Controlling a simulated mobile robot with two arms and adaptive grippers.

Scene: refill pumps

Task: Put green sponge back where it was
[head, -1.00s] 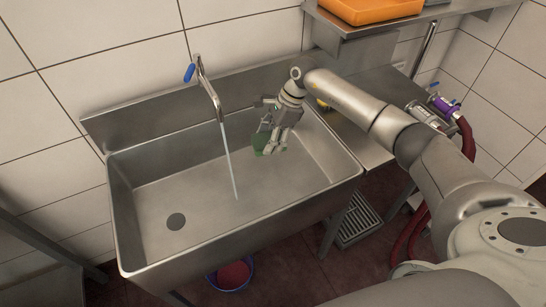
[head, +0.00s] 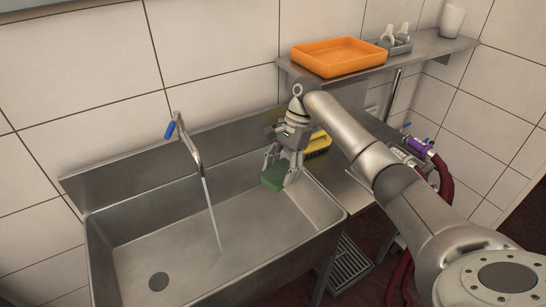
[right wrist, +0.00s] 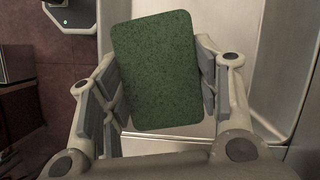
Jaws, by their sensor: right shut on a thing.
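The green sponge (head: 274,177) is held between the fingers of my right gripper (head: 282,172), over the right end of the steel sink (head: 150,225). In the right wrist view the sponge (right wrist: 157,70) stands between the two finger pads of the gripper (right wrist: 158,90), its speckled face toward the camera. The sponge looks raised above the sink floor; the exact height is hard to tell. My left gripper is not in view.
Water runs from the tap (head: 187,145) into the sink. A yellow brush (head: 318,143) lies on the steel counter right of the sink, just behind the gripper. Above, a shelf (head: 432,47) holds an orange tray (head: 338,57) and a white cup (head: 452,20).

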